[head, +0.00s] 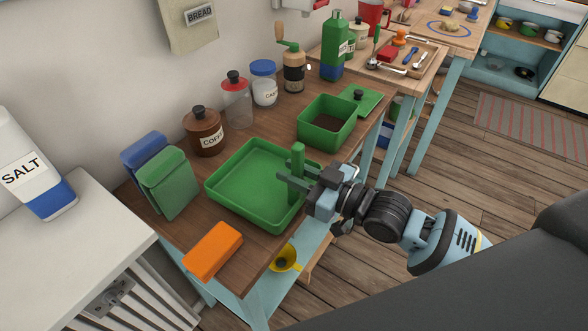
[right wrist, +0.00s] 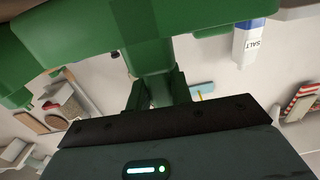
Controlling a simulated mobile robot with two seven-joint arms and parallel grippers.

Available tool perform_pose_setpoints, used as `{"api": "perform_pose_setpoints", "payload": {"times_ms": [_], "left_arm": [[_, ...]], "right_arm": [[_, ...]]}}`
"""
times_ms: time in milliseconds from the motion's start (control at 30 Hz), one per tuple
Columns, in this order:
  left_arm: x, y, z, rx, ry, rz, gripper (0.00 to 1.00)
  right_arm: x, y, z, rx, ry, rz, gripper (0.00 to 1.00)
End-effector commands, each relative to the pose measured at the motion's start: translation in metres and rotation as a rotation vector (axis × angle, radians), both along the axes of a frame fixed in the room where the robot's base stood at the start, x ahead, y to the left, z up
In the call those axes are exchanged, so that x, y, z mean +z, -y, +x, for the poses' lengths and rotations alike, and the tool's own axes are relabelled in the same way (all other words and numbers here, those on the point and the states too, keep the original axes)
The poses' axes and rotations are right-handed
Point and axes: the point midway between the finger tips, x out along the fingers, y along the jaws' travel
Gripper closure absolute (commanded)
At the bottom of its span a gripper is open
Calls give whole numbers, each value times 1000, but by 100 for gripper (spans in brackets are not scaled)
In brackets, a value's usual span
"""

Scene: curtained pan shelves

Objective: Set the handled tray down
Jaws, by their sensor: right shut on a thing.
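The green handled tray (head: 248,178) is a shallow, empty square tray with an upright post handle (head: 298,160) at its right side. It is at the middle of the wooden table, near the front edge. I cannot tell whether its base touches the wood. My right gripper (head: 292,180) is shut on the handle, reaching in from the right. In the right wrist view the fingers (right wrist: 155,92) close on a green part, and the tray's green underside or rim (right wrist: 90,35) fills the top. My left gripper is not in view.
An orange block (head: 212,250) lies in front of the tray. Blue and green upright containers (head: 170,183) stand left. A brown coffee jar (head: 203,132) and other jars stand behind. A green square box (head: 327,121) stands right. Little bare wood surrounds the tray.

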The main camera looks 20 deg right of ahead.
Motion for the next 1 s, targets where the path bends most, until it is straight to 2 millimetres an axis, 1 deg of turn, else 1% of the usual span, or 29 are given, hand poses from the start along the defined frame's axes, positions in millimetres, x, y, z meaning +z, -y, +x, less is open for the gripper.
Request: {"api": "perform_pose_setpoints", "payload": {"times_ms": [33,167,567,1000], "left_arm": [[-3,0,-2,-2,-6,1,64],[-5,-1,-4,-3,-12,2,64],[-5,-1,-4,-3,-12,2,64],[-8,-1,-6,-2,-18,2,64]], "right_arm": [[-4,0,0,0,-1,0,100],[-8,0,0,0,0,0,100],[-8,0,0,0,3,1,100],[-13,0,0,0,2,1,100]]}}
